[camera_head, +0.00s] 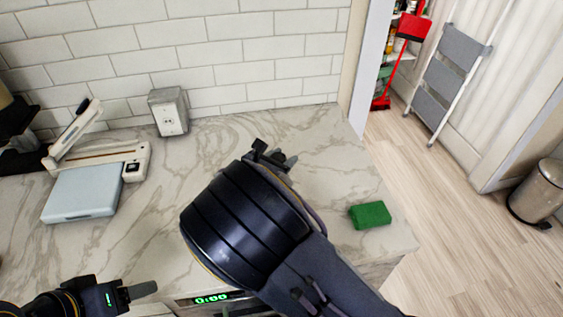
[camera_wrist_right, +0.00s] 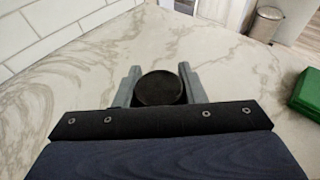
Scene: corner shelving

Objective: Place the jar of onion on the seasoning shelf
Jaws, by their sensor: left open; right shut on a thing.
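A round object with a dark lid, likely the jar (camera_wrist_right: 158,88), sits between the two grey fingers of my right gripper (camera_wrist_right: 158,80) in the right wrist view. That gripper is shut on it, over the marble counter. In the head view my right gripper (camera_head: 276,158) is near the middle of the counter, and my own forearm hides most of the jar. I cannot read any label. My left gripper (camera_head: 140,291) is open and empty at the lower left, near the counter's front edge. I cannot clearly identify the seasoning shelf in either view.
A green sponge-like block (camera_head: 370,214) lies on the counter's right end. Beyond the doorway are stocked shelves (camera_head: 403,50), a step ladder (camera_head: 447,70) and a bin (camera_head: 538,190).

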